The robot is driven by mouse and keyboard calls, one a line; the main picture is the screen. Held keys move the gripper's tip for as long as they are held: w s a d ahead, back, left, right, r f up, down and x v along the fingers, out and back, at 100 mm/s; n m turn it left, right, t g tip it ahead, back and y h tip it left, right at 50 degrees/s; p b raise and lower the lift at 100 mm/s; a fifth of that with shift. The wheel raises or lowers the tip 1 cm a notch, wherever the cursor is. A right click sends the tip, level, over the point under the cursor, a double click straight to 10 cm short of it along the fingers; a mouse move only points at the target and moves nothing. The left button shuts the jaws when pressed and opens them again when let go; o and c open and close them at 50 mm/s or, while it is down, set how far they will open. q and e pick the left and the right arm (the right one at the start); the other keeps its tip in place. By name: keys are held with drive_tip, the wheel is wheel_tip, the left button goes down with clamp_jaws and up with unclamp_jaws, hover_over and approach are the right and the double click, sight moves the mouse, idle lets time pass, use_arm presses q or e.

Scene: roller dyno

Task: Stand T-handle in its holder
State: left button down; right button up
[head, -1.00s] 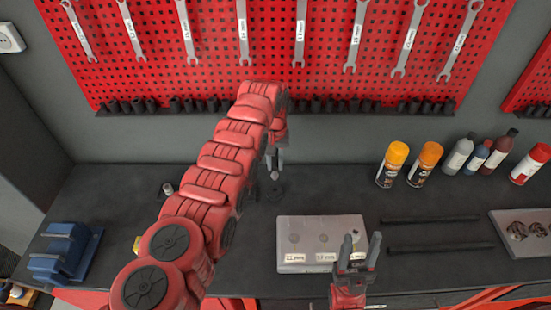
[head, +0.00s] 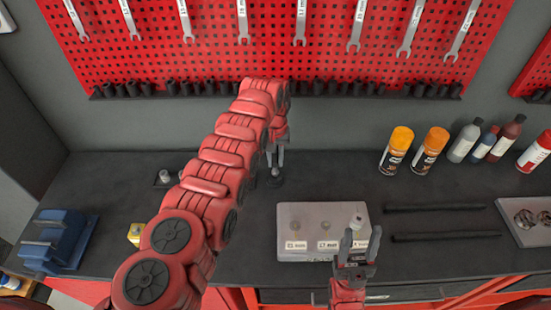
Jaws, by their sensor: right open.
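I cannot make out a T-handle for certain. My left gripper (head: 275,160) points down above a small dark round base (head: 275,181) on the bench. A small grey piece shows between its fingertips and the base; whether it is gripped cannot be told. My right gripper (head: 358,238) is open at the front right of a grey block (head: 309,215) with size labels. A short silver cylinder (head: 357,221) shows between or just behind its fingertips, and I cannot tell whether it stands in the block.
Two dark bars (head: 445,236) lie right of the block. Orange-capped spray cans (head: 396,152) and bottles stand at the back right. A blue vise (head: 57,240) is at the left, and a small grey peg (head: 164,177) stands near the back left.

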use_arm(q)
drive_tip(key=shift+s, duration=0.1)
drive_tip(key=shift+f+b, duration=0.75)
drive_tip(key=shift+f, duration=0.25)
unclamp_jaws()
idle(0.7)
drive_tip(key=shift+r, duration=0.25)
drive_tip(key=shift+r+p, duration=1.6)
drive_tip(key=shift+r, duration=0.6)
drive_tip(key=shift+a+r, duration=0.1)
drive_tip(key=shift+r, duration=1.05)
